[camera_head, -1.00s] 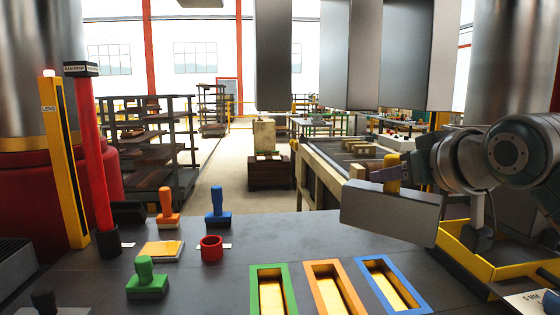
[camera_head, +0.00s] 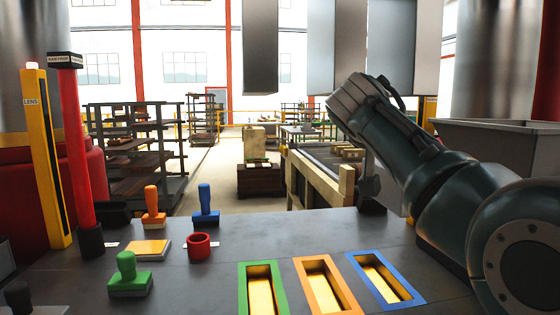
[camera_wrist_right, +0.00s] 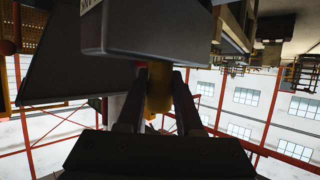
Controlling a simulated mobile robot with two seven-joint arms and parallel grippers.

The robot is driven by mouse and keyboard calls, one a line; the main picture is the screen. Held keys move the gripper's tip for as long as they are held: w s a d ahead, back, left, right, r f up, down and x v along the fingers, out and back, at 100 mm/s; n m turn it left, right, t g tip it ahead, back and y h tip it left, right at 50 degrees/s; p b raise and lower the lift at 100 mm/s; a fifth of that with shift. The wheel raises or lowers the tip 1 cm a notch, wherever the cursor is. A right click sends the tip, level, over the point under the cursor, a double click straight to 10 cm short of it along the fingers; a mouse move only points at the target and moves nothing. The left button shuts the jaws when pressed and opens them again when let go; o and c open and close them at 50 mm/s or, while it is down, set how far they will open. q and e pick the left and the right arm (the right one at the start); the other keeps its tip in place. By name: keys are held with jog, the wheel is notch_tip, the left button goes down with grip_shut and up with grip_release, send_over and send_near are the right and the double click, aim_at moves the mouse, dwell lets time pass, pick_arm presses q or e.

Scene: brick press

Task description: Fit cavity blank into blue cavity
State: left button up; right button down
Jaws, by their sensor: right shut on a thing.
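The blue cavity (camera_head: 385,279) is a blue-rimmed slot with a gold inside, at the right of three slots in the dark bench. It looks empty. The right wrist view shows my right gripper (camera_wrist_right: 153,100) shut on the yellow handle (camera_wrist_right: 159,88) of the cavity blank, a grey block (camera_wrist_right: 165,32) with part of a label. In the head view my right arm crosses the right side, and its fingertips are hidden. A pale grey face behind the forearm may be the blank; I cannot tell. My left gripper is not in view.
The green cavity (camera_head: 280,299) and orange cavity (camera_head: 346,296) lie left of the blue one. A grey bin (camera_head: 500,135) shows behind my arm.

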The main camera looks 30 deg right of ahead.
aim_at(388, 203)
jog(key=shift+r, duration=0.3)
notch_tip(388, 203, down, 6)
jog(key=b, duration=0.5)
dwell(0.3)
jog(key=shift+r, duration=0.1)
dwell(0.7)
jog(key=shift+b, duration=0.35)
dwell(0.8)
jog(key=shift+f+b, duration=0.3)
jog(key=shift+f, duration=0.05)
jog(key=shift+f+b, duration=0.85)
jog(key=shift+f, duration=0.15)
jog(key=shift+f+b, duration=0.8)
jog(key=shift+f, duration=0.1)
jog(key=shift+f+b, duration=0.9)
jog(key=shift+f, duration=0.1)
jog(key=shift+f+b, duration=0.8)
jog(key=shift+f, duration=0.1)
